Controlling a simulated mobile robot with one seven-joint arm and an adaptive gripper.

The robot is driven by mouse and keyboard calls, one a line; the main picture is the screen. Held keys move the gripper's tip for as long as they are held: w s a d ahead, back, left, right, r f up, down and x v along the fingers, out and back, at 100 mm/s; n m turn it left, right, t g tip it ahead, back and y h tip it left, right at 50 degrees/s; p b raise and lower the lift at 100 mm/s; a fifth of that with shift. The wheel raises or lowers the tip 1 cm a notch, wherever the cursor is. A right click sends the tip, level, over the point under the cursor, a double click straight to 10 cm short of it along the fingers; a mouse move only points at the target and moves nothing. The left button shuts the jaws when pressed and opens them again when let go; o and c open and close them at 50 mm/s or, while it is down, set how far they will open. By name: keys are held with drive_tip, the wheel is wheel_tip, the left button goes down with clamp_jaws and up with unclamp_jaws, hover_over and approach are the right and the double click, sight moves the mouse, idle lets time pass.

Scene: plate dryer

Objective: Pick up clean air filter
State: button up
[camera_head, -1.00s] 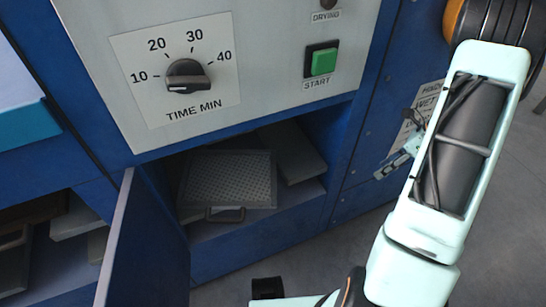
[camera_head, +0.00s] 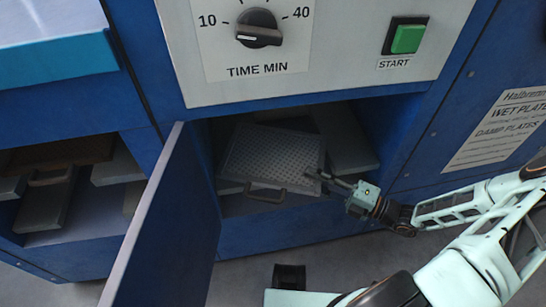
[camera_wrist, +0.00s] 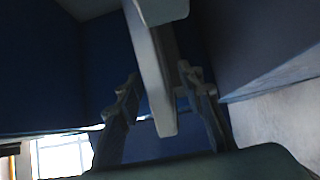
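The clean air filter (camera_head: 272,158) is a light grey perforated panel with a handle (camera_head: 265,195) at its front edge. It lies tilted in the open lower compartment of the blue dryer. My gripper (camera_head: 318,180) reaches in from the right, with its fingertips by the filter's front right corner. In the wrist view, my gripper's two fingers (camera_wrist: 160,82) are apart, with a pale grey bar or edge (camera_wrist: 157,100) between them. It looks like part of the filter, but which part I cannot tell. Whether the fingers touch it is unclear.
The open blue door (camera_head: 165,230) stands left of the compartment. A grey slab (camera_head: 345,142) lies right of the filter. A left cubby holds a brown panel with a handle (camera_head: 60,155) and grey slabs. The control panel (camera_head: 320,70) overhangs above; grey floor is in front.

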sight(291, 168)
drive_tip(key=x, duration=0.2)
drive_tip(key=b+x, duration=0.1)
drive_tip(key=x, duration=0.2)
drive_tip(key=b+x, duration=0.1)
drive_tip(key=x, duration=0.1)
drive_tip(key=shift+s+a+r, duration=0.15)
drive_tip(key=shift+s+a, duration=0.05)
drive_tip(key=shift+a, duration=0.1)
drive_tip(key=shift+c, duration=0.5)
clamp_jaws()
